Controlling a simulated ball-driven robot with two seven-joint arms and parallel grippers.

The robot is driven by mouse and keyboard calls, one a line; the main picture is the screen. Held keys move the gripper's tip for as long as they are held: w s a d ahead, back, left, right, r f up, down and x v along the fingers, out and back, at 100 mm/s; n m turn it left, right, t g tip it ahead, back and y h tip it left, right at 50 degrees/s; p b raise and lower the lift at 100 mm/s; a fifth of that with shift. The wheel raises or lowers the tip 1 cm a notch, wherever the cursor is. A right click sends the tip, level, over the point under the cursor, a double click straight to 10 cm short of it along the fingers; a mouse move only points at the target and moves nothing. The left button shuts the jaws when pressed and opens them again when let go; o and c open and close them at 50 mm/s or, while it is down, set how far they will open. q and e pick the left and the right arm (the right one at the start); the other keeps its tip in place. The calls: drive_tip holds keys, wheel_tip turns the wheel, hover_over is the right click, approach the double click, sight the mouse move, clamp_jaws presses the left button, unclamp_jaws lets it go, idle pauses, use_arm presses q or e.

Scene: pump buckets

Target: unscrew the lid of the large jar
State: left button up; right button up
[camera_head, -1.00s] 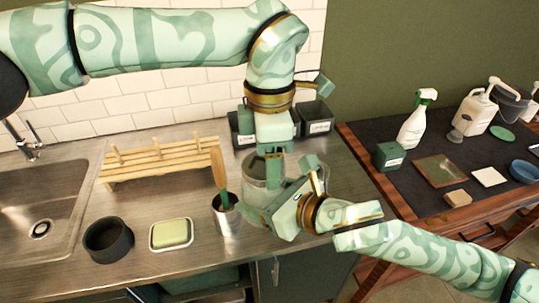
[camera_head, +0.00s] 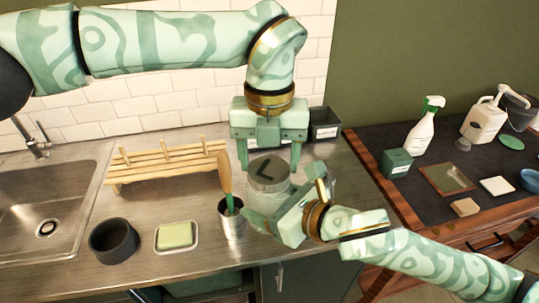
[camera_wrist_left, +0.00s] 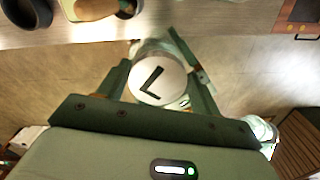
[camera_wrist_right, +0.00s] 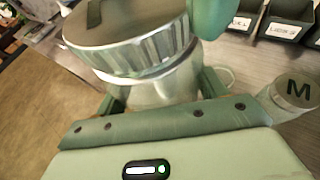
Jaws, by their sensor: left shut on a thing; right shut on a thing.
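My right gripper (camera_head: 270,210) is shut around the jar body below the lid. The right wrist view shows the lid's ribbed rim (camera_wrist_right: 140,52) above the clear glass (camera_wrist_right: 165,88). A pale ring shows under the rim.
A metal cup with a wooden-handled tool (camera_head: 231,220) stands close left of the jar. A lid marked M (camera_wrist_right: 298,88) is near my right gripper. Dark labelled bins (camera_head: 324,125), a wooden rack (camera_head: 165,165), a soap dish (camera_head: 176,250) and a dark bowl (camera_head: 112,241) surround the area.

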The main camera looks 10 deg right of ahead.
use_arm(q)
drive_tip(key=shift+w+r, duration=0.15)
drive_tip(key=shift+r, duration=0.05)
drive_tip(key=shift+r, duration=0.95)
